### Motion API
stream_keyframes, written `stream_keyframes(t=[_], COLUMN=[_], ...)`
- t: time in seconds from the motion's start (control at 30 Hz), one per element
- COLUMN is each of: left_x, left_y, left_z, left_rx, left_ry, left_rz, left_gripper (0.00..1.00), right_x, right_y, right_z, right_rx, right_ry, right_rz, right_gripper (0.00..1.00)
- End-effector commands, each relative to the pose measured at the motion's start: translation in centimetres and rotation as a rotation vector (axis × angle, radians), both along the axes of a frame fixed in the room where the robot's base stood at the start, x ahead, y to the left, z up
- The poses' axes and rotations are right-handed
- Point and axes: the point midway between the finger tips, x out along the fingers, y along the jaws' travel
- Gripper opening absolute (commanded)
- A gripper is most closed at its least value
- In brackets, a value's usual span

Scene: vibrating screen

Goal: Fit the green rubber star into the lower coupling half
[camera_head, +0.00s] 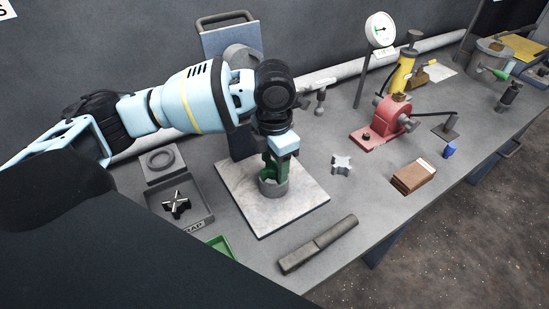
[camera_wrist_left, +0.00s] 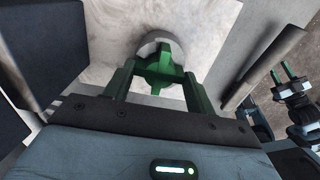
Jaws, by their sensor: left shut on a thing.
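The green rubber star (camera_wrist_left: 160,68) is between the fingers of my left gripper (camera_wrist_left: 158,78), which is shut on it. In the head view my left gripper (camera_head: 274,172) points down over the lower coupling half (camera_head: 273,189), a short grey cylinder on a pale square plate. The wrist view shows the coupling half's grey rim (camera_wrist_left: 150,43) behind the star. The fingers and the rim hide how deep the star sits and whether it touches. My right gripper (camera_wrist_left: 288,73) shows at the right of the wrist view, its two green fingers apart and empty.
The pale plate (camera_head: 306,190) lies on the grey bench. A scrap tray (camera_head: 199,216) with a dark cross-shaped piece stands left. A pale star-shaped piece (camera_head: 342,163), a dark bar (camera_head: 318,244), a brown block (camera_head: 413,177) and a red device (camera_head: 380,130) lie right.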

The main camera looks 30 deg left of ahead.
Motion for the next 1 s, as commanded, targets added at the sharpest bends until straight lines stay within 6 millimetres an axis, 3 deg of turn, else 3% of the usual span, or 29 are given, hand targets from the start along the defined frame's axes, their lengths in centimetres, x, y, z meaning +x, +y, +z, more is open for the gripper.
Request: stream_keyframes(t=[0.07,0.1,0.27,0.63,1.0], left_x=[0.0,0.0,0.0,0.0,0.1], left_y=[0.0,0.0,0.0,0.0,0.0], left_z=[-0.3,-0.2,-0.2,0.2,5.8], left_rx=[0.001,0.0,0.0,0.0,-0.001], left_ry=[0.001,0.0,0.0,-0.001,-0.003], left_rz=[0.0,0.0,0.0,0.0,0.0], left_gripper=[0.33,0.59,0.8,0.81,0.81], right_x=[-0.1,-0.1,-0.1,-0.1,0.0], right_y=[0.0,0.0,0.0,-0.3,-0.4], right_z=[-0.1,-0.1,-0.1,-0.1,0.0], right_rx=[0.0,0.0,-0.001,-0.009,-0.011], right_ry=[0.002,0.002,0.002,0.002,-0.002], right_rz=[0.0,0.0,0.001,0.01,0.012], right_gripper=[0.36,0.36,0.36,0.36,0.36])
